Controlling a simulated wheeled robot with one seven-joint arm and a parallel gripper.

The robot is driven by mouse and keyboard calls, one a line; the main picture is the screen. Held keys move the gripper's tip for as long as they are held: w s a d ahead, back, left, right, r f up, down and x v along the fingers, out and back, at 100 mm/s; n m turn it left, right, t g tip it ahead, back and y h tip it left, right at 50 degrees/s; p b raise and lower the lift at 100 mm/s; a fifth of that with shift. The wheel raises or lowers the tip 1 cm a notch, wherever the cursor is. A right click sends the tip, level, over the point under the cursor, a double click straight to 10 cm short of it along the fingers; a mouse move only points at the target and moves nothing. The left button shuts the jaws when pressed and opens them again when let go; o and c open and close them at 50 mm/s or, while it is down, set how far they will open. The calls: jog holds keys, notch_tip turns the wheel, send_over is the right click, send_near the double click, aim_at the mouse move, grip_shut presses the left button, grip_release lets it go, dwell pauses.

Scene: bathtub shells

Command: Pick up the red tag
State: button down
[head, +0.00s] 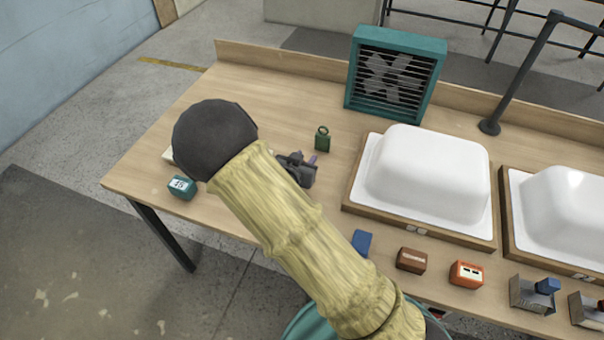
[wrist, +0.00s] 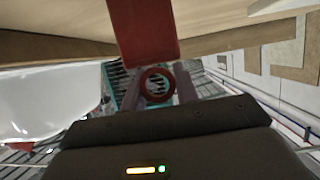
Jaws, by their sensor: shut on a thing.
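The red tag (wrist: 143,35) shows large in the wrist view, a flat red body with a round red ring (wrist: 157,82) at its lower end. My gripper (wrist: 160,92) is shut on the tag, with a finger on each side of the ring. In the head view my gripper (head: 311,160) is over the table, just left of and below a green tag (head: 322,141) with a ring on top. The red tag cannot be made out in the head view; my arm and gripper hide that part.
The wooden table (head: 255,95) holds a teal fan box (head: 394,75) at the back and two white tub shells (head: 428,175) at the right. A teal timer (head: 181,187) sits at the left. Blue (head: 362,242), brown (head: 411,260) and orange-red (head: 467,273) blocks line the front.

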notch_tip(320, 180, up, 10)
jog(key=p, duration=0.1)
dwell(0.5)
jog(key=shift+f, duration=0.1)
dwell(0.5)
